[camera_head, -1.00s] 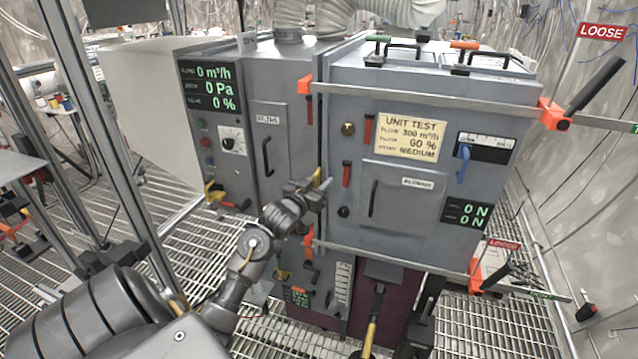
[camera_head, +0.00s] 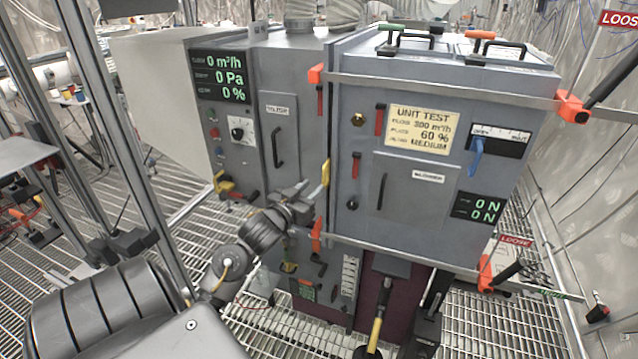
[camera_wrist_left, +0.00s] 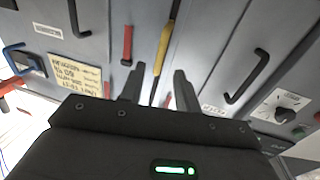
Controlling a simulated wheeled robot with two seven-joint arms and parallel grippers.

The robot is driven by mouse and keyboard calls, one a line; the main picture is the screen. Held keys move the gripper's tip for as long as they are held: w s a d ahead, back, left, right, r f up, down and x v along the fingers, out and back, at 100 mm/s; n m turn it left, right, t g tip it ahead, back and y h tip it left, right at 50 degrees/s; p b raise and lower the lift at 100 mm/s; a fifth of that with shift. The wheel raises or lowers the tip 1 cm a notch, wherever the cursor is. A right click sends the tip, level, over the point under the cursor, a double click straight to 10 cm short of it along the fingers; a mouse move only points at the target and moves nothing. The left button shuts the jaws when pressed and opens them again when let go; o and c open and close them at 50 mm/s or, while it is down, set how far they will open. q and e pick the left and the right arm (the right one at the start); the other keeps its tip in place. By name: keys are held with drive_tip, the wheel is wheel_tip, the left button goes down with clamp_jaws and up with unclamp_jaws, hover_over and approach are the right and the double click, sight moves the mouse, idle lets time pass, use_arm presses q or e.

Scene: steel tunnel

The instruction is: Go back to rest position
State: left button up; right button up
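My left gripper (camera_head: 303,193) comes in from the left in the head view, in front of the seam between the two grey cabinet units. Its two fingers (camera_wrist_left: 157,84) stand apart in the left wrist view, with nothing held between them. A yellow handle (camera_head: 325,173) on the seam is just beyond the fingertips. It also shows in the left wrist view (camera_wrist_left: 164,45), running down behind the gap between the fingers. My right gripper is not in view.
The right unit (camera_head: 350,100) has an orange-ended clamp bar (camera_head: 440,88) across its top and carries a UNIT TEST label (camera_head: 420,130). The left unit has a display (camera_head: 220,78). A metal post (camera_head: 125,150) stands close to my left arm. Grating (camera_head: 490,330) covers the floor.

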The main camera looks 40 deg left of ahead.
use_arm(q)
drive_tip(key=shift+v, duration=0.85)
